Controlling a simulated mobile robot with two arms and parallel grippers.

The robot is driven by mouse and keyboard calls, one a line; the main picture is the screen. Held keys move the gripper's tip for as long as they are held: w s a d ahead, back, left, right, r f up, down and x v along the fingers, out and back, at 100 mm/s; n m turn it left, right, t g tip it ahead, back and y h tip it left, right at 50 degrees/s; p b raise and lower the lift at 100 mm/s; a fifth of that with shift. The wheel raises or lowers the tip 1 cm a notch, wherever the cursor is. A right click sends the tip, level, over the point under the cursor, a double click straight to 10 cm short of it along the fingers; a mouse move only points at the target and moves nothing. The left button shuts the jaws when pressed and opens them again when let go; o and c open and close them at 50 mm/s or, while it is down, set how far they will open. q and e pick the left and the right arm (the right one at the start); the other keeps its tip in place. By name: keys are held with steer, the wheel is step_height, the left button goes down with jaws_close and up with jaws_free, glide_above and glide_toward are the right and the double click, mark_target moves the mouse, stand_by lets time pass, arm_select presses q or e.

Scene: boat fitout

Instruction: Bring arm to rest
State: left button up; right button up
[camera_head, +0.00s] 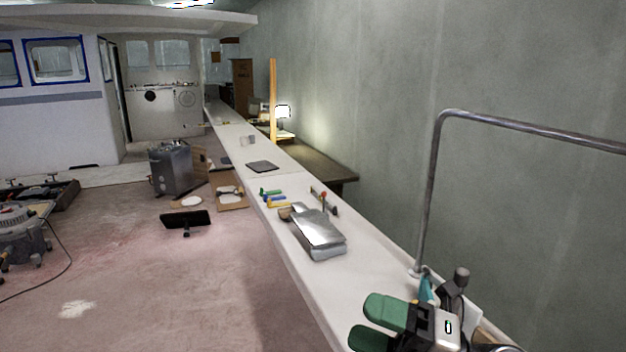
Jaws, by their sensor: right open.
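My right gripper (376,322) shows at the bottom right, with two green fingertips apart from each other. It is open, and nothing shows between its fingers. It is over or beside the near end of the long white ledge (300,275); the exact height is hard to tell. My left gripper and arm are not in view.
A metal box (318,234) lies on the ledge ahead, with small coloured tools (271,194) behind it. A metal rail (432,180) rises at the right. A dark stand (186,219) and grey cabinet (171,168) stand on the floor. The near floor is mostly clear.

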steer(key=w+d+f+m+t+h, duration=0.1)
steer(key=d+m+t+h, duration=0.35)
steer(key=m+t, duration=0.4)
steer(key=w+d+f+m+t+h, duration=0.1)
steer(key=w+d+m+t+h, duration=0.15)
steer(key=m+t+h, duration=0.55)
steer(key=s+d+f+m+g+h, duration=0.2)
steer(key=d+f+m+g+h, duration=0.15)
steer(key=f+m, duration=0.35)
steer(key=s+d+f+m+g+h, duration=0.1)
steer(key=d+f+m+g+h, duration=0.2)
steer(key=d+f+m+h, duration=0.25)
steer(key=s+a+f+m+g+y, duration=0.2)
steer(key=s+a+f+m+g, duration=0.1)
steer(key=s+f+g, duration=1.25)
steer(key=s+f+t, duration=0.1)
steer(key=s+f, duration=0.1)
steer(key=f, duration=1.1)
steer(key=s+f+t, duration=0.1)
steer(key=s+f, duration=0.1)
steer(key=f, duration=1.2)
steer(key=s+d+f+g, duration=0.1)
steer(key=s+d+f, duration=0.2)
steer(key=s+f, duration=1.3)
steer(key=shift+g, duration=0.35)
steer(key=shift+h, duration=0.25)
